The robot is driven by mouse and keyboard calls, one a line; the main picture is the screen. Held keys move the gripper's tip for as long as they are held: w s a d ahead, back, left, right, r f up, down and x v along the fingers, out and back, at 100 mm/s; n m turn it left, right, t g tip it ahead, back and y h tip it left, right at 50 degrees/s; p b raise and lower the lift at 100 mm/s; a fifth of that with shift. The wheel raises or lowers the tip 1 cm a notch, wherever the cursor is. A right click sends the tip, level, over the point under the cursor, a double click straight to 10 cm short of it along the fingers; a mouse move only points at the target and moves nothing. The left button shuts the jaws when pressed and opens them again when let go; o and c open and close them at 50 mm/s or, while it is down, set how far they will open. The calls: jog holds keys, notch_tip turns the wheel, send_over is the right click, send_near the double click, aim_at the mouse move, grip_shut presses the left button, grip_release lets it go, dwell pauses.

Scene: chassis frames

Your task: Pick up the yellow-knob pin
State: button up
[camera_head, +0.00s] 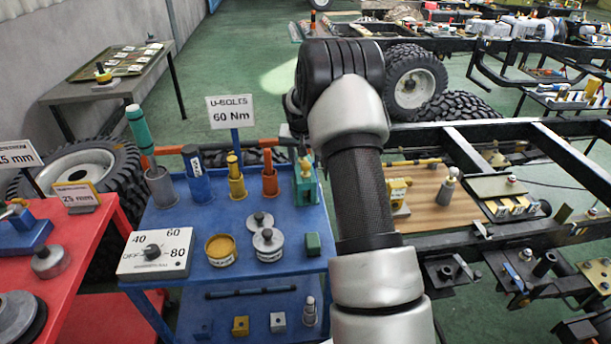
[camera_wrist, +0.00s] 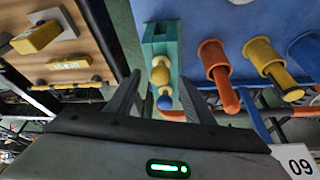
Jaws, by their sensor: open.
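A teal block holder (camera_wrist: 160,38) shows in the wrist view, with a yellow knob (camera_wrist: 160,75) and a smaller blue ball (camera_wrist: 165,102) in line with it. I take this as the yellow-knob pin; its shaft is hidden. My gripper (camera_wrist: 160,78) is open, with one finger on each side of the knob in the picture. I see no contact, and the depth between fingers and knob is unclear. In the head view the teal holder (camera_head: 307,191) stands at the right back of the blue table, partly beside my arm; my gripper is hidden there.
In the wrist view, an orange-handled tool in a red cup (camera_wrist: 214,60) and a yellow cup (camera_wrist: 262,55) stand close to the right. The blue table (camera_head: 215,285) also holds a dial box (camera_head: 155,256) and round tins. A wooden board (camera_head: 425,210) lies to the right.

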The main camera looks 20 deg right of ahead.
aim_at(305, 163)
jog(key=x, duration=0.3)
jog(key=shift+f, duration=0.35)
jog(key=shift+w, duration=0.1)
jog(key=c, duration=1.1)
jog(key=shift+r, duration=0.1)
jog(key=shift+c, duration=0.2)
